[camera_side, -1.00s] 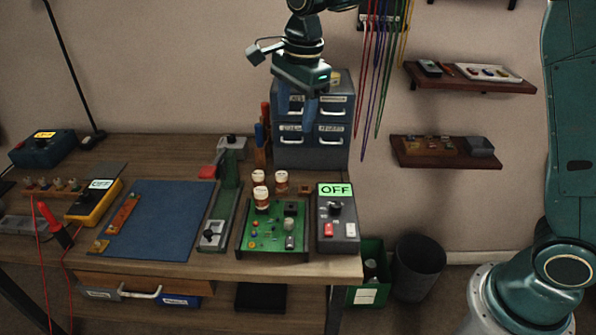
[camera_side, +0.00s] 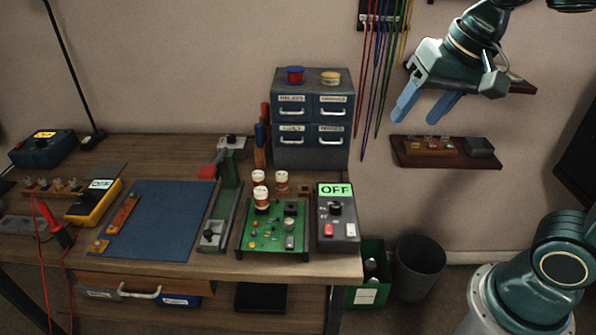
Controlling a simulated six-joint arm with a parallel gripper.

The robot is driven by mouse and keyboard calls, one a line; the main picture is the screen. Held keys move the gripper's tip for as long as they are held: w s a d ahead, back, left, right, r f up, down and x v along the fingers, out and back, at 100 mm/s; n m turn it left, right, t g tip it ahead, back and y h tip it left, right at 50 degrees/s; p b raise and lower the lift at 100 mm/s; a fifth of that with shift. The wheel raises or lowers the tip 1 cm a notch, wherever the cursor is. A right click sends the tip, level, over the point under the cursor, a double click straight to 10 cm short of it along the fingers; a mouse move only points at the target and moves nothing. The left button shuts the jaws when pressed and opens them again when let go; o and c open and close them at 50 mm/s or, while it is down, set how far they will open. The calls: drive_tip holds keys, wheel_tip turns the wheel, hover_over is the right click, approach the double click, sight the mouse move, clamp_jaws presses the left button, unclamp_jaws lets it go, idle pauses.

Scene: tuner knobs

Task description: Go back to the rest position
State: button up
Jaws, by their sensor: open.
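My gripper (camera_side: 424,106) is open and empty, high in the upper right of the side view. Its two blue fingers point down and to the left, in front of the wall and the shelves, well right of the bench. The tuner box (camera_side: 337,231) with a green OFF display, a dark knob, a red switch and a white switch stands at the bench's right edge, apart from my gripper. A green circuit board (camera_side: 268,240) lies to its left, with a knob and small parts on it.
A grey drawer cabinet (camera_side: 312,120) stands at the back of the bench. Coloured cables (camera_side: 378,75) hang on the wall left of my gripper. A shelf (camera_side: 446,160) with small parts is below it. A bin (camera_side: 418,266) stands on the floor.

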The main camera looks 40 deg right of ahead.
drive_tip(key=s+d+f+n+t, duration=0.1)
drive_tip(key=s+f+n, duration=0.2)
drive_tip(key=s+n, duration=0.2)
drive_tip(key=shift+s+d+f+n, duration=0.2)
drive_tip(key=shift+s+f+n, duration=0.1)
drive_tip(key=shift+s, duration=1.4)
